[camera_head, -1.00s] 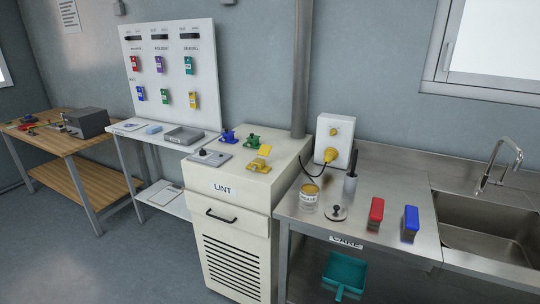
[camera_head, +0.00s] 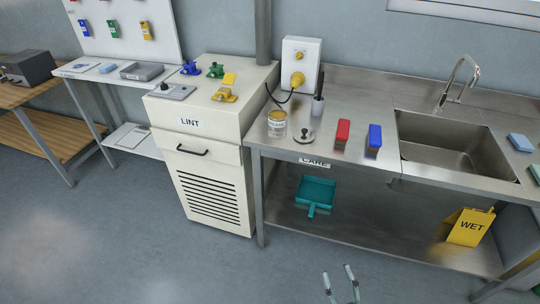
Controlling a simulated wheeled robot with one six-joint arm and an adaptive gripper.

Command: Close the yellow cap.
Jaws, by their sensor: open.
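On top of the cream LINT cabinet (camera_head: 205,165) is a small yellow fitting (camera_head: 224,95) near the right edge. A flat yellow square piece (camera_head: 229,79), which looks like its raised cap, stands just behind it. Whether the two are joined is too small to tell. My gripper (camera_head: 338,274) shows at the bottom edge, its two fingertips apart and nothing between them. It is well below and to the right of the cabinet top, far from the yellow fitting.
Blue (camera_head: 190,68) and green (camera_head: 215,70) fittings and a grey plate (camera_head: 171,91) share the cabinet top. The steel bench (camera_head: 350,95) holds a tin and red and blue blocks. Floor ahead is clear.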

